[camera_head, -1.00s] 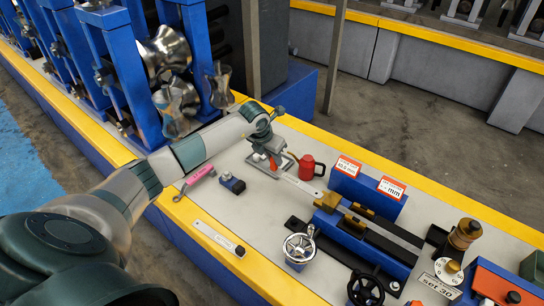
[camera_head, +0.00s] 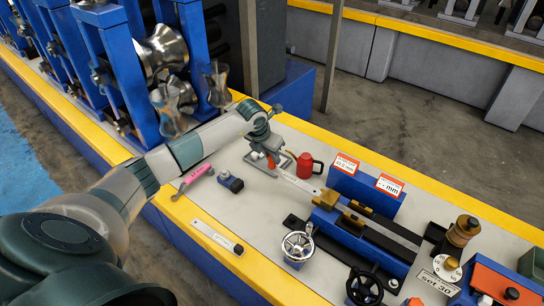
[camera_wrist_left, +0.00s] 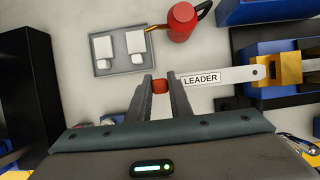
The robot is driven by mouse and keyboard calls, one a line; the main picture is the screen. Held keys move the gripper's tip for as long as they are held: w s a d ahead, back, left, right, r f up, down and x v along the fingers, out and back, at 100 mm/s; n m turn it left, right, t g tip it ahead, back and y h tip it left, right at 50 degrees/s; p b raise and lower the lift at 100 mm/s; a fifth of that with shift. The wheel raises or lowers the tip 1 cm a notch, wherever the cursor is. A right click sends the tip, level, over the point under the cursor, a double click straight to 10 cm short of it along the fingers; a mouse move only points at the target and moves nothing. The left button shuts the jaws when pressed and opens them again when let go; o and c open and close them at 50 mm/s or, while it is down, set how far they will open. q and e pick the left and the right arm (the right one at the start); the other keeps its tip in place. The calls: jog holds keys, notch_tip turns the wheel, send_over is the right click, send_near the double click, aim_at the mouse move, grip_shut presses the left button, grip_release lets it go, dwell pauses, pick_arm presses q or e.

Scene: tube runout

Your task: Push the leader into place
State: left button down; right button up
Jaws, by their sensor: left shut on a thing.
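The leader (camera_wrist_left: 231,74) is a flat pale strip with a label reading LEADER and a hole near its far end. In the left wrist view its far end lies at the brass guide (camera_wrist_left: 290,70) of the blue fixture; I cannot tell whether it has entered. My left gripper (camera_wrist_left: 160,87) is shut on the red grip (camera_wrist_left: 159,86) at the near end of the leader. In the head view my left gripper (camera_head: 271,158) is low over the grey bench top, and the leader (camera_head: 302,184) points right toward the brass block (camera_head: 328,199). My right gripper is not in view.
A pink-handled tool (camera_head: 194,177), a small blue block (camera_head: 231,182) and a steel rule (camera_head: 217,236) lie in front. Handwheels (camera_head: 298,246) stand before the fixture.

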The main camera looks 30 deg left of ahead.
pick_arm(q)
jog(key=shift+d, duration=0.2)
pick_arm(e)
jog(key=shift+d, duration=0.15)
pick_arm(q)
jog(key=shift+d, duration=0.7)
jog(key=shift+s+d+p, duration=0.1)
jog(key=shift+d+p, duration=0.2)
jog(key=shift+d, duration=1.2)
jog(key=shift+s+d, duration=0.15)
jog(key=shift+d, duration=1.2)
jog(key=shift+s+d+p, duration=0.15)
jog(key=shift+d+p, duration=0.25)
jog(key=shift+d, duration=1.3)
jog(key=shift+s+d, duration=0.15)
jog(key=shift+d, duration=2.15)
jog(key=c, duration=1.5)
grip_release()
jog(key=shift+c, duration=0.2)
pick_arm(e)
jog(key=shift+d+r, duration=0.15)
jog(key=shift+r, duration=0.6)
